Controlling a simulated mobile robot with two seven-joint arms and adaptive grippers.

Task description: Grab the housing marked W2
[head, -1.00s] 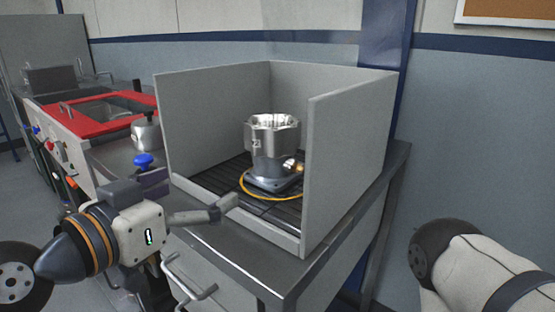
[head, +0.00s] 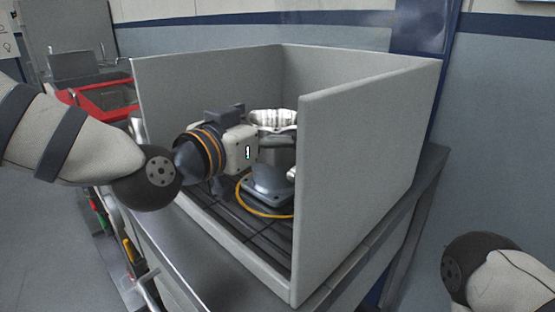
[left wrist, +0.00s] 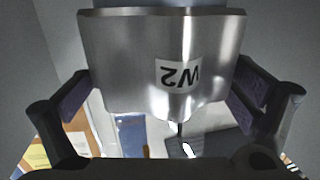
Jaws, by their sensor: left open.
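The metal housing (head: 272,121) stands upright inside a grey three-walled enclosure in the head view, with a bright open rim and a dark flanged base. In the left wrist view the housing (left wrist: 130,50) fills the middle, and its white W2 label appears upside down. My left gripper (head: 243,148) is at the housing's upper body and hides part of it in the head view. In the left wrist view its fingers are open, one on each side of the housing, with gaps visible. My right arm shows at the lower right, but its gripper is out of view.
The enclosure's right wall (head: 365,165) rises close to the housing, and the left wall (head: 205,95) stands behind my gripper. A yellow cable (head: 262,213) curves around the base on the dark slatted floor. A red-topped unit (head: 95,97) stands at the left.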

